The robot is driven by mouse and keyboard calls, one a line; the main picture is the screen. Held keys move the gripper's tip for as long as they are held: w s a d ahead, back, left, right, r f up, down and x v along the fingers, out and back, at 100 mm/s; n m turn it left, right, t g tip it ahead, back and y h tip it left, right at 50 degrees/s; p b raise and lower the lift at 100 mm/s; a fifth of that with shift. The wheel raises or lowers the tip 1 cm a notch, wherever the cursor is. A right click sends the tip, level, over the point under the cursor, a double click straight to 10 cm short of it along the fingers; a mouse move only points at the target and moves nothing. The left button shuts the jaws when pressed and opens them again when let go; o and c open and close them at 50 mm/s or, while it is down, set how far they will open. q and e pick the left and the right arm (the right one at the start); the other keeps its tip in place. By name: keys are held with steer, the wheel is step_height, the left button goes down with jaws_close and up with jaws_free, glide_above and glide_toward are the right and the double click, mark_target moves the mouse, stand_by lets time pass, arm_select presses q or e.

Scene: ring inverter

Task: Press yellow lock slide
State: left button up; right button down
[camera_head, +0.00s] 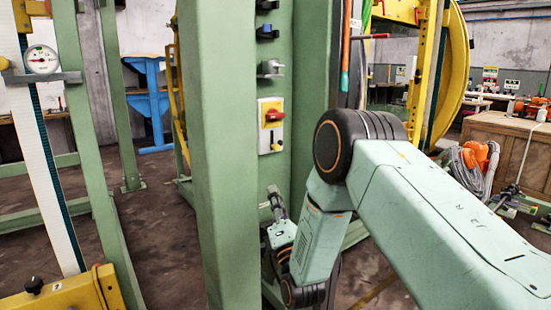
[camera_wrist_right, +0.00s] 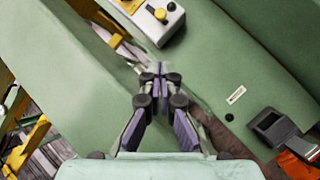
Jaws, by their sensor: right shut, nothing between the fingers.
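A switch box (camera_head: 270,125) is on the green column, with a red handle (camera_head: 275,115) on a yellow plate. A small yellow piece (camera_head: 277,147), which looks like the lock slide, sits below the handle. In the right wrist view the yellow piece (camera_wrist_right: 160,14) shows beside a black knob on the pale box (camera_wrist_right: 148,22), near the top edge. My right gripper (camera_head: 273,191) is below the box, fingers pointing up. The right wrist view shows its fingers (camera_wrist_right: 158,70) closed together and empty, apart from the yellow piece. My left gripper is not in view.
The green column (camera_head: 225,150) stands left of the switch box. Grey and blue fittings (camera_head: 270,68) are above it. A dark socket-like fitting (camera_wrist_right: 272,128) is at the right in the wrist view. A wooden crate (camera_head: 510,140) stands at far right.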

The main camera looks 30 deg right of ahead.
mark_target(275, 147)
steer(key=shift+w+d+r+b, duration=0.45)
steer(key=shift+w+d+r, duration=0.25)
steer(key=shift+w+r, duration=0.4)
steer(key=shift+w+d+r+b, duration=0.45)
steer(key=shift+w+d+r, duration=0.3)
steer(key=shift+w+r, duration=0.3)
steer(key=shift+w+d+r+b, duration=0.45)
steer(key=shift+w+d+r, duration=0.35)
steer(key=shift+w, duration=0.45)
steer(key=shift+a+r, duration=0.1)
steer(key=shift+r, duration=0.05)
step_height(275, 147, up, 4)
steer(key=p, duration=0.3)
steer(key=shift+s+p, duration=0.1)
steer(key=shift+p, duration=0.3)
steer(key=shift+f, duration=0.4)
